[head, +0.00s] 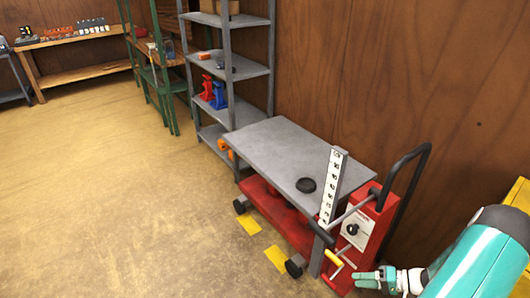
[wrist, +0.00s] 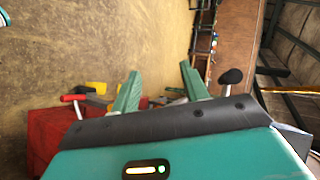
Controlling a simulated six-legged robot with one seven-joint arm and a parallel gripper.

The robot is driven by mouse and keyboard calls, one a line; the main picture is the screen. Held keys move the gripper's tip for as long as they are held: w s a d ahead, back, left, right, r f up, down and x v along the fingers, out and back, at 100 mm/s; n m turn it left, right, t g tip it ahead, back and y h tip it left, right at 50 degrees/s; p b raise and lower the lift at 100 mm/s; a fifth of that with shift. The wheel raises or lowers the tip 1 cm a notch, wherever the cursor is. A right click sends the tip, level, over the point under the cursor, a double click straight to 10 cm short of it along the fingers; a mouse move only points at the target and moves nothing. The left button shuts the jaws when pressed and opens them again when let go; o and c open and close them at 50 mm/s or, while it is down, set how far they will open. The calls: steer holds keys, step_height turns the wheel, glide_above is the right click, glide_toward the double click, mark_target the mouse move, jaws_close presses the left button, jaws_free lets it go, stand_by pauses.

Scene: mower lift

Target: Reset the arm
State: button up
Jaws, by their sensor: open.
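My gripper (head: 375,279) is at the lower right of the head view, at the end of my teal arm. In the wrist view its two green fingers (wrist: 160,75) stand apart with nothing between them. In the head view it is just right of the lift's yellow-handled lever (head: 335,262); I cannot tell whether they touch. The lift has a grey platform (head: 275,145), a red pump housing (head: 362,232), a white scale (head: 333,185) and a black-gripped lever (head: 322,232).
The lift's black push handle (head: 408,165) rises beside the wooden wall (head: 430,70). A grey shelf (head: 240,70) with red and blue jacks stands behind the lift. A wooden bench (head: 85,70) is at the far left. Open floor (head: 100,180) lies left. A red box (wrist: 55,130) shows in the wrist view.

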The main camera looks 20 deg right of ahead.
steer(key=w+a+r+n+g+h, duration=0.2)
steer(key=a+r+g+h, duration=0.15)
steer(key=a+r, duration=0.55)
steer(key=w+a+r+n+g+h, duration=0.25)
steer(key=a+r+g, duration=0.2)
steer(key=r, duration=0.95)
steer(key=s+a+r+t+h, duration=0.2)
steer(key=s+a+r+t, duration=0.1)
steer(key=a+r, duration=0.4)
steer(key=s+a+r+t+h, duration=0.3)
steer(key=s+a+r, duration=0.3)
steer(key=r, duration=0.3)
steer(key=shift+s+a, duration=0.15)
steer(key=shift+a, duration=0.75)
